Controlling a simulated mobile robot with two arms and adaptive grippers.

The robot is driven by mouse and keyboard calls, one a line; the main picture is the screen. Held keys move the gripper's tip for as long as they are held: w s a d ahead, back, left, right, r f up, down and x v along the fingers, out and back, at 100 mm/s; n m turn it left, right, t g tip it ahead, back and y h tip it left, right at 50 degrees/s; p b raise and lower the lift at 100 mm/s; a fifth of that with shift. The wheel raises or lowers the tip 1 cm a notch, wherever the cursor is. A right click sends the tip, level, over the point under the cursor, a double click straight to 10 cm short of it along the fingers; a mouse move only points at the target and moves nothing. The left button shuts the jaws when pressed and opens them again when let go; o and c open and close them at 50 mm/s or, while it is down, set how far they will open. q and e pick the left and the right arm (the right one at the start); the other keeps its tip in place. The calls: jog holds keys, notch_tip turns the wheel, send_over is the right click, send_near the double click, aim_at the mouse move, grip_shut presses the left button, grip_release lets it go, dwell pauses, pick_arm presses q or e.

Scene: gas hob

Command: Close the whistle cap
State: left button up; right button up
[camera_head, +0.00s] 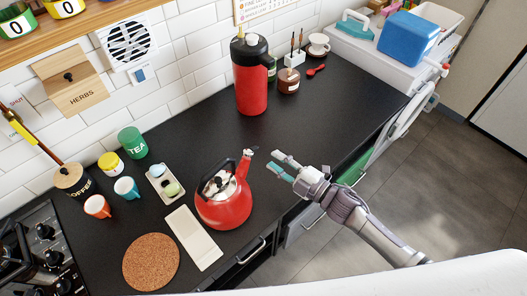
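A red kettle (222,208) stands on the black counter, its spout pointing up toward the back right. The small whistle cap (249,153) is at the spout's tip; it is too small to tell its exact angle. My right gripper (272,161) reaches in from the lower right, its two teal-tipped fingers apart and empty. The fingertips point left toward the spout tip, with a small gap in the picture between them and the cap. My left gripper is not in view.
A white spoon rest (194,238) and a cork mat (151,262) lie left of the kettle. A tray (165,185), cups (97,206) and a green tea tin (132,143) stand behind. A red flask (250,78) stands at the back.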

jog(key=v, duration=0.3)
jog(key=shift+s+d, duration=0.25)
jog(key=shift+d, duration=0.05)
dwell(0.3)
